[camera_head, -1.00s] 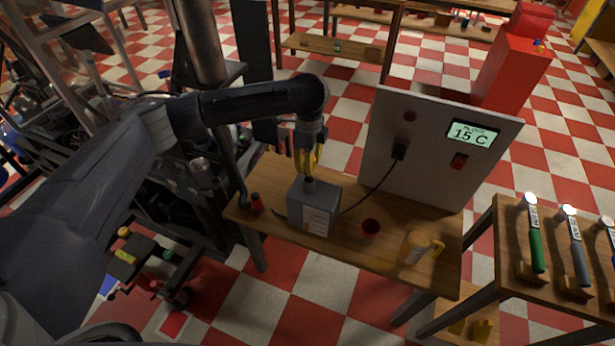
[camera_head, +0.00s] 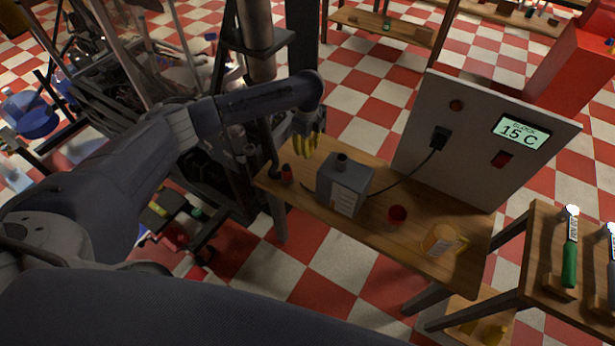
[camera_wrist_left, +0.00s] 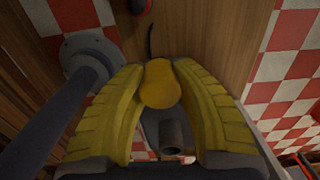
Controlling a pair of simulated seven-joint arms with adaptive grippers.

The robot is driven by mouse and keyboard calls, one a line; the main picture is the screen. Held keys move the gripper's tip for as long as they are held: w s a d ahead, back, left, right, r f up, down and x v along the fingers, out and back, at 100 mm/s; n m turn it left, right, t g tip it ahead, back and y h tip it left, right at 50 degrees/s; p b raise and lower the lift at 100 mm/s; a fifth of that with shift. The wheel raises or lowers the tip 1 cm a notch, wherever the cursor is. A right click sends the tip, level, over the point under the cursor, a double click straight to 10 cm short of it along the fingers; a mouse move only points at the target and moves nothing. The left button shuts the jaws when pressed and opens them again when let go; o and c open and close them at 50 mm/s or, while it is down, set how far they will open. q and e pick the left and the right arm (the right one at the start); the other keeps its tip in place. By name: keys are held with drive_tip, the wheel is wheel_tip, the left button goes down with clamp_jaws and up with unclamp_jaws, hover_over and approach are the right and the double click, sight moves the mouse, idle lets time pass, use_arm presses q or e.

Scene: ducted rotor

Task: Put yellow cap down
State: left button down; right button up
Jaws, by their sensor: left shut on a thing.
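My left gripper (camera_head: 306,150) is shut on the yellow cap (camera_wrist_left: 160,84), which shows between its yellow ribbed fingers in the left wrist view. In the head view the cap cannot be told apart from the fingers. The gripper is over the back left part of the wooden table, left of and behind the grey canister (camera_head: 344,184). The canister stands upright with a label on its front, and its short neck (camera_head: 342,160) is uncovered. The neck also shows in the left wrist view (camera_wrist_left: 171,138), below the cap. My right gripper is not in view.
A small red-and-black item (camera_head: 287,173) stands at the table's left end. A cable runs to the upright panel (camera_head: 470,130), whose display reads 15 C. Bare wood (camera_head: 330,148) lies behind the canister.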

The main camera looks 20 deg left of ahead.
use_arm(q)
wheel_tip(320, 180, down, 15)
drive_tip(key=shift+f, duration=0.2)
idle(0.5)
drive_tip(key=shift+f, duration=0.15)
drive_tip(key=c, duration=1.1)
unclamp_jaws()
wheel_tip(320, 180, up, 12)
drive_tip(key=shift+r, duration=0.2)
